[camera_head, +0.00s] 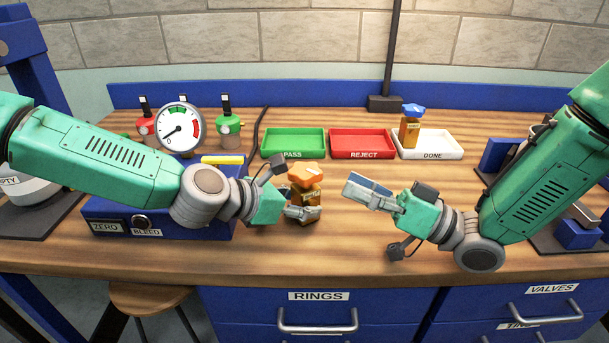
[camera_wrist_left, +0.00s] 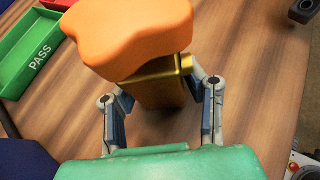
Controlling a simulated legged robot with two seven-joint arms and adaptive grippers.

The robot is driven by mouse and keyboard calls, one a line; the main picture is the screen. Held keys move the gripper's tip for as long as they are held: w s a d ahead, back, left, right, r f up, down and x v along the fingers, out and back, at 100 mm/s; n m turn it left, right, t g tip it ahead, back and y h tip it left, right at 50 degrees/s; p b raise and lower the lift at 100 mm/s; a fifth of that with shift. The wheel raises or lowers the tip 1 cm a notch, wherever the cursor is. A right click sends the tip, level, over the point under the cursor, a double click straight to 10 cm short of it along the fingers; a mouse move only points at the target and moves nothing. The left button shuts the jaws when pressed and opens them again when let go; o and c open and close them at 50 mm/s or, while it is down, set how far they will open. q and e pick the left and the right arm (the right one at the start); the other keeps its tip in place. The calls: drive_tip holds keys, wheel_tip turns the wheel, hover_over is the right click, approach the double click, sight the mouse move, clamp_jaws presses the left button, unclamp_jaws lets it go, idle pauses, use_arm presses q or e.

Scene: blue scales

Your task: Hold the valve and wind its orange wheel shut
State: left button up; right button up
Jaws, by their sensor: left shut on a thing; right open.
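The valve has a brass body (camera_head: 307,195) and an orange wheel (camera_head: 305,175) on top. It stands upright on or just above the bench, a little right of the blue box; I cannot tell whether it touches the wood. My left gripper (camera_head: 303,213) is shut on the brass body, low down. In the left wrist view the orange wheel (camera_wrist_left: 130,35) hides much of the brass body (camera_wrist_left: 160,85), which sits between the two fingers (camera_wrist_left: 158,105). My right gripper (camera_head: 368,190) is open and empty, to the right of the valve and apart from it.
Behind the valve are a green PASS tray (camera_head: 294,155), a red REJECT tray (camera_head: 362,155) and a white DONE tray (camera_head: 455,152). A blue-wheeled valve (camera_head: 410,125) stands in the DONE tray. A dial gauge (camera_head: 181,127) rises over the blue box (camera_head: 190,232) at left.

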sight(304, 173)
drive_tip(key=w+d+n+h, duration=0.2)
drive_tip(key=w+d+n, duration=0.1)
drive_tip(key=d+n, duration=0.1)
drive_tip(key=shift+n+g+h, duration=0.3)
drive_tip(key=shift+n+g, duration=0.4)
drive_tip(key=x, duration=0.4)
drive_tip(key=f+x, duration=0.1)
drive_tip(key=x, duration=0.3)
drive_tip(key=s+f+x, duration=0.1)
drive_tip(key=x, duration=0.3)
drive_tip(key=shift+w+a+f, duration=0.2)
drive_tip(key=shift+a, duration=0.3)
drive_tip(key=c, duration=1.2)
